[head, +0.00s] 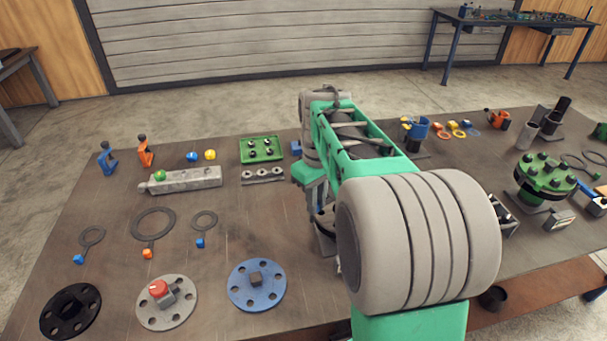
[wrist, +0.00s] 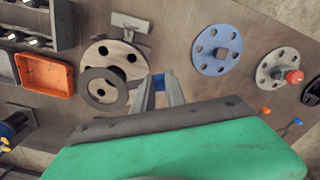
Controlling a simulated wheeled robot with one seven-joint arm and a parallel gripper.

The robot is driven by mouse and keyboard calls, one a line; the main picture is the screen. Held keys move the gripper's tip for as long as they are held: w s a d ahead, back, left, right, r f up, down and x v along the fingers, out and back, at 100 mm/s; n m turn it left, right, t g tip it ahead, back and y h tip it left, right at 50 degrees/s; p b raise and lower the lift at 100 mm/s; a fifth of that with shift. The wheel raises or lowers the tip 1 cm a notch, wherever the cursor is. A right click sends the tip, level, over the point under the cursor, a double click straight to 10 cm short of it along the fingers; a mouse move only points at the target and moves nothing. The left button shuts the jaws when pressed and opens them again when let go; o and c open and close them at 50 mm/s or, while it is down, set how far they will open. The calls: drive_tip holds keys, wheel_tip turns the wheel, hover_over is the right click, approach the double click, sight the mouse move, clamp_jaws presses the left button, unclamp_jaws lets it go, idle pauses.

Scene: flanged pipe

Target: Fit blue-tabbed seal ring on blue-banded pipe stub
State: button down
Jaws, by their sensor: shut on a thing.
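My gripper (wrist: 160,90) is shut on the blue tab (wrist: 158,80) of a seal ring in the wrist view. The dark grey ring (wrist: 84,90) extends left from the fingers. It overlaps the lower left of a pale round flange (wrist: 119,48) with dark holes, off its centre. I cannot tell whether ring and flange touch. No blue band shows on this flange's pipe, so I cannot confirm which stub it is. In the head view my arm hides the gripper and most of that spot. Two blue-tabbed rings (head: 81,246) (head: 204,231) lie on the table left, with an orange-tabbed ring (head: 153,211) between them.
Black (head: 70,311), grey (head: 167,317) and blue (head: 257,299) flange discs lie on the front left of the table. A grey block (head: 190,180) and a green tray (head: 262,139) stand behind. A green flanged assembly (head: 547,177) stands at right. An orange tray (wrist: 45,75) is left in the wrist view.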

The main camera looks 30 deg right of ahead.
sight(318, 210)
drive_tip(key=shift+w+d+r, duration=0.2)
drive_tip(key=shift+w+d, duration=0.05)
drive_tip(key=shift+d, duration=0.15)
drive_tip(key=shift+d+f, duration=0.1)
drive_tip(key=shift+f, duration=0.1)
drive_tip(key=shift+s+f+b, duration=0.15)
drive_tip(key=shift+f+b, duration=0.2)
drive_tip(key=shift+b, duration=0.2)
drive_tip(key=f, duration=0.1)
drive_tip(key=f+b, duration=0.2)
drive_tip(key=shift+a, duration=0.25)
drive_tip(key=shift+f+b, duration=0.4)
drive_tip(key=shift+f, duration=0.05)
drive_tip(key=shift+f+b, duration=0.4)
drive_tip(key=shift+f, duration=0.35)
